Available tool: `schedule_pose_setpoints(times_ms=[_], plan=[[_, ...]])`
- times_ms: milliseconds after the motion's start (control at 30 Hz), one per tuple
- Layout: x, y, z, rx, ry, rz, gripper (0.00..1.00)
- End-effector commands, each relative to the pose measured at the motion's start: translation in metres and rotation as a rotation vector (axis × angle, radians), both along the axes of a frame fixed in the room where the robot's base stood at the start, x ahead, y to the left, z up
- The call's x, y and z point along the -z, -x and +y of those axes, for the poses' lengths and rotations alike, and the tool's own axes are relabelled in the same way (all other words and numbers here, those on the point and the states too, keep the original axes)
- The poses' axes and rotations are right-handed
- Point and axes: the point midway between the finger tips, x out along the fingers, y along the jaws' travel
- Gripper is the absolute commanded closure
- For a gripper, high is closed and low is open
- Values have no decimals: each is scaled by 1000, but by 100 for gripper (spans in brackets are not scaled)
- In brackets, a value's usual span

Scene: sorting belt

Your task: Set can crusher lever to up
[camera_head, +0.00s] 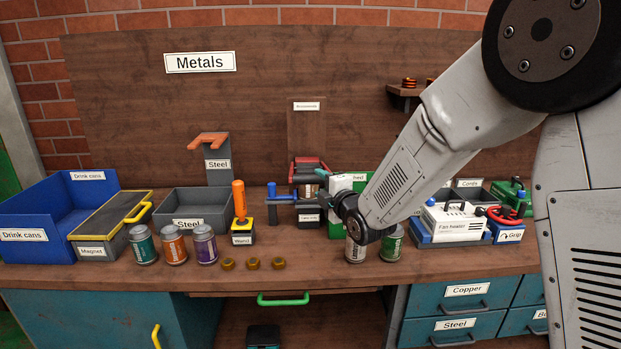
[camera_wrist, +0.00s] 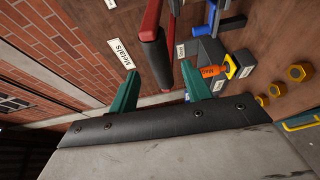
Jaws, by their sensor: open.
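The can crusher (camera_head: 307,128) stands at the back of the bench, against a tall brown board. Its red-and-dark lever (camera_head: 308,161) shows low in front of that board, and its exact angle is hard to tell. In the wrist view the lever's red arms and dark grip (camera_wrist: 153,48) appear ahead of my gripper (camera_wrist: 160,65). The two teal fingers are apart, with the grip in the gap between them as seen from the wrist; contact cannot be made out.
A blue-handled device (camera_head: 272,192) and an orange-handled one (camera_head: 239,198) stand left of the crusher. Cans (camera_head: 144,245) and brass-coloured pieces (camera_head: 253,263) line the front. A grey steel bin (camera_head: 195,207) and a fan heater (camera_head: 455,222) flank the area.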

Motion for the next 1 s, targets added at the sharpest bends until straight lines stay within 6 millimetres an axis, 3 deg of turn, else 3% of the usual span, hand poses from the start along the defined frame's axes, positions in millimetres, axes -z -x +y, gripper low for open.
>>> schedule_pose_setpoints(times_ms=[400, 800, 833, 1000], plan=[[4, -56, 23, 1, -2, 3, 51], [4, -67, 27, 1, -2, 4, 51], [4, -67, 27, 1, -2, 4, 54], [4, -67, 27, 2, -2, 4, 100]])
